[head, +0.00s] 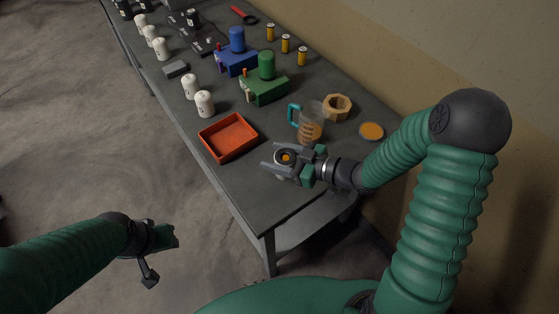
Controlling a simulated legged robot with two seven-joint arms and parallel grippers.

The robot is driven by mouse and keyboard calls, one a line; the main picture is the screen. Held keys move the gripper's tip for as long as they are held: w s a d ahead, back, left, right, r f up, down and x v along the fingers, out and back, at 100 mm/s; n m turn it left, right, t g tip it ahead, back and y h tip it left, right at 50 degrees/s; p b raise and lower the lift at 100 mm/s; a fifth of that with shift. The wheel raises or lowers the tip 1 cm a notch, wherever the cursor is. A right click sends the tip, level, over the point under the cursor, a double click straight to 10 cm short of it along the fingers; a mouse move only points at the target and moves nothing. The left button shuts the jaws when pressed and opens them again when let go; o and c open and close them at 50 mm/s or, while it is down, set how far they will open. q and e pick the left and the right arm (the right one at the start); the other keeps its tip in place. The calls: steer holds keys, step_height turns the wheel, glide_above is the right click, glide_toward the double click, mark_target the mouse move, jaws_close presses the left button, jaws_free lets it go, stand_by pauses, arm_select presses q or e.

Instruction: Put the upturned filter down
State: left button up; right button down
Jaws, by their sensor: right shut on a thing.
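My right gripper (289,166) is over the near end of the table, in front of the jug. It is shut on the upturned filter (284,158), a small pale cylinder whose top end shows a dark ring with an orange centre. The fingers hide part of its side, and I cannot tell whether its base touches the table. My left gripper (163,257) is off the table at the lower left, over the floor. Its fingers are seen from behind and appear apart, with nothing visible between them.
An orange-red tray (228,137) lies left of my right gripper. A clear jug (311,122) with a teal handle, a wooden octagonal ring (338,107) and an orange-topped disc (371,131) stand behind and to the right. White filters (205,103) stand along the left edge. The near table corner is clear.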

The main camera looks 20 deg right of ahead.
steer(key=shift+w+a, duration=0.1)
steer(key=shift+w, duration=0.2)
steer(key=shift+f, duration=1.8)
steer(key=c, duration=0.5)
jaws_free()
